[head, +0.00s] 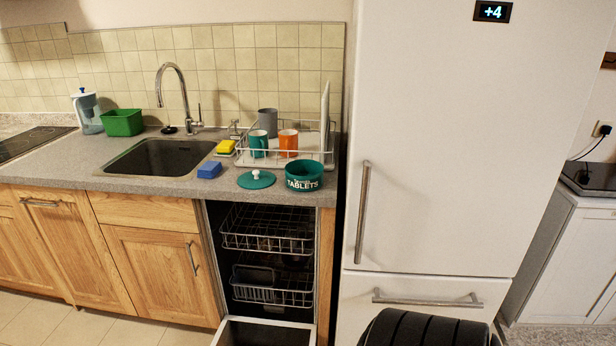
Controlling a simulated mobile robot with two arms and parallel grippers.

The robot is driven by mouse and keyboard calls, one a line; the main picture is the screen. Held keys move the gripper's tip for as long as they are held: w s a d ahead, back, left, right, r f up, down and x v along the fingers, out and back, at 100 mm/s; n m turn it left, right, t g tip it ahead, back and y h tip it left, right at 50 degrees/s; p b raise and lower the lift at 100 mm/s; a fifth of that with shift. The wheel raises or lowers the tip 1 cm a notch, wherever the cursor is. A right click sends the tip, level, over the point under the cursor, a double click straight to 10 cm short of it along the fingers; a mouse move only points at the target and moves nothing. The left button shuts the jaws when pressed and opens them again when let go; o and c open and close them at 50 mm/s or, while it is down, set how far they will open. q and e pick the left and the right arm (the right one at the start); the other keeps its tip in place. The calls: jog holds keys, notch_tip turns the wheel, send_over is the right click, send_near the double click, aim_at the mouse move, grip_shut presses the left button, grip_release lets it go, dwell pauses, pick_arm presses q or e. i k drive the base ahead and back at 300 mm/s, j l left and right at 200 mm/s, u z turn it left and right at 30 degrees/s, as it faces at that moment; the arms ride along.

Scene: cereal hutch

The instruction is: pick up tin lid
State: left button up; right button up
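The tin lid (256,180) is a round teal disc with a pale knob on top. It lies flat on the grey counter near its front edge, to the left of the open teal tin (304,177) marked "TABLETS". The lid is off the tin and nothing covers it. Neither of my grippers shows in the head view.
A blue sponge (209,170) lies left of the lid, beside the sink (160,157). A dish rack (285,160) with several mugs stands behind. The dishwasher (266,243) below is open, its door lowered. The fridge (440,140) stands right of the counter.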

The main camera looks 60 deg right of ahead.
aim_at(255, 180)
jog(key=z, duration=1.9)
jog(key=l, duration=0.55)
jog(key=i+l+u, duration=0.15)
jog(key=l, duration=0.4)
